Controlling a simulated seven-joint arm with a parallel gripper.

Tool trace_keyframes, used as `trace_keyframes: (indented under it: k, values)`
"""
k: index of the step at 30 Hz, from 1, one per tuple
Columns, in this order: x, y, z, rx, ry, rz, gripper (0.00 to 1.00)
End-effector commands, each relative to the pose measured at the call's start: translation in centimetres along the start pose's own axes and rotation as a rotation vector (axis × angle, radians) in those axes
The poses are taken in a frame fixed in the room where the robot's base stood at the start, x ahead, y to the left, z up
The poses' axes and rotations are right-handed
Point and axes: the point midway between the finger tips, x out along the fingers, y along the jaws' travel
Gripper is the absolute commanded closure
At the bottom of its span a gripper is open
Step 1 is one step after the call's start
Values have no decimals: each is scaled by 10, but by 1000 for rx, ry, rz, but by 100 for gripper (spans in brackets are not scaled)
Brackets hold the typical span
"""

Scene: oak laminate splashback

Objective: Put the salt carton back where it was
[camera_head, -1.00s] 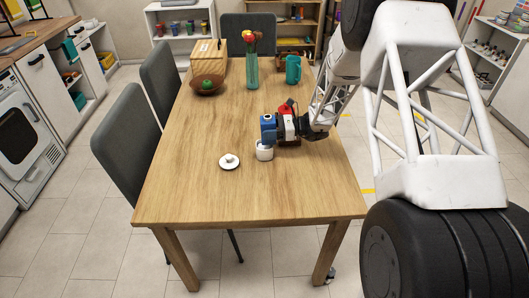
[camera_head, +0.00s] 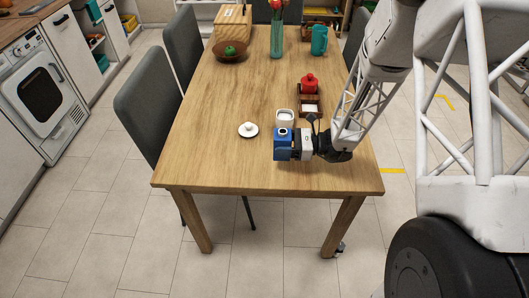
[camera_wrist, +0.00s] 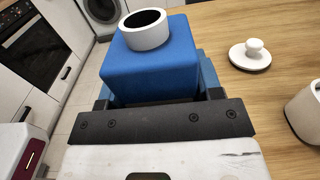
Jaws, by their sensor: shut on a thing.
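The salt carton (camera_head: 282,150) is a blue box with a white ring-shaped spout on top. It also shows in the wrist view (camera_wrist: 150,65), roughly upright. My gripper (camera_head: 291,145) is shut on it, with dark fingers at both sides of the box in the wrist view (camera_wrist: 157,92). The carton is near the table's front part, in front of an open white jar (camera_head: 285,117). Whether its base touches the table is hidden. The jar's round white lid (camera_head: 248,130) lies on the table to the left.
A small dark wooden caddy (camera_head: 318,103) with a red knobbed pot (camera_head: 309,85) stands behind my gripper. The table's left and middle are clear.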

Motion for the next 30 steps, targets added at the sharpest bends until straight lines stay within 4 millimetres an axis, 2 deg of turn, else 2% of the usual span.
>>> trace_keyframes:
  k: [1, 6, 11, 15, 23, 30]
  values:
    - [2, 18, 0, 3, -2, 0, 77]
    - [7, 63, -3, 1, -9, -1, 77]
    - [9, 87, -4, 0, -11, -2, 77]
    - [9, 93, -4, -1, -12, -3, 77]
    - [9, 93, -5, -1, -12, -3, 77]
    - [12, 85, -6, 0, -12, -2, 77]
